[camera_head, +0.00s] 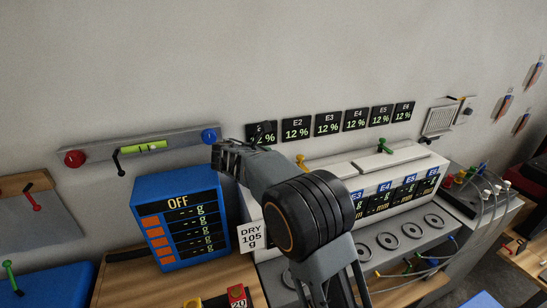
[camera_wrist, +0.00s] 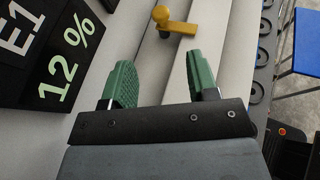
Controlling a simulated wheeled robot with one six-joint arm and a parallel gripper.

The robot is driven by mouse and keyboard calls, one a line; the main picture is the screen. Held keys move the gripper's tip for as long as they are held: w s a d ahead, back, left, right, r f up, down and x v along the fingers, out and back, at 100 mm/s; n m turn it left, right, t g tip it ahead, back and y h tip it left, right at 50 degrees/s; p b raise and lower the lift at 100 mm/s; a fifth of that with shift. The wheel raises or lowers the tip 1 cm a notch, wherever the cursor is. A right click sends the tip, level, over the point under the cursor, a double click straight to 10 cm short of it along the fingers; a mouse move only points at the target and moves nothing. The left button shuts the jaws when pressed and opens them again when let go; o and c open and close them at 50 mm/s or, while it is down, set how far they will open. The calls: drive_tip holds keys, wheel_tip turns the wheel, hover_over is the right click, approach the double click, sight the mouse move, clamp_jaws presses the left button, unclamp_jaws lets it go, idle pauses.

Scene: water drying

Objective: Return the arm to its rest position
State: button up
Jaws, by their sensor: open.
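My gripper (camera_wrist: 165,80) shows in the wrist view with its two green fingers apart and nothing between them. In the head view my gripper (camera_head: 226,158) is at the end of my raised arm, in front of the wall above the blue box. It is near the right end of the grey wall bar and left of the white machine (camera_head: 375,160). A yellow lever (camera_wrist: 176,24) on the machine lies beyond the fingertips in the wrist view, apart from them. My arm hides part of the machine's front.
The blue box (camera_head: 178,185) reads OFF and stands below my gripper. A wall bar (camera_head: 97,150) carries a red knob, a green level and a blue knob. Display signs (camera_head: 328,123) read 12 %. A DRY 105 g card (camera_head: 250,236) stands beside the box. Cables hang at right.

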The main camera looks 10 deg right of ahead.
drive_tip(key=shift+s+d, duration=0.2)
drive_tip(key=shift+s, duration=0.1)
drive_tip(key=s+m, duration=0.1)
drive_tip(key=s+d+m+g+y, duration=0.1)
drive_tip(key=s, duration=0.1)
drive_tip(key=s+d+m+y, duration=0.1)
drive_tip(key=s, duration=0.1)
drive_tip(key=shift+d+m, duration=0.1)
drive_tip(key=shift+m, duration=0.3)
drive_tip(key=s+f+m+y, duration=0.2)
drive_tip(key=s+m+y, duration=0.1)
drive_tip(key=s+m, duration=0.3)
drive_tip(key=s+a+f+m+g+y, duration=0.1)
drive_tip(key=s+f+m+y, duration=0.1)
drive_tip(key=s+m, duration=0.5)
drive_tip(key=s+f+m+y, duration=0.2)
drive_tip(key=s+m+y, duration=0.2)
drive_tip(key=s, duration=0.8)
drive_tip(key=shift+a+f+m+y, duration=0.3)
drive_tip(key=shift+a+m+y, duration=0.1)
drive_tip(key=shift+m, duration=0.8)
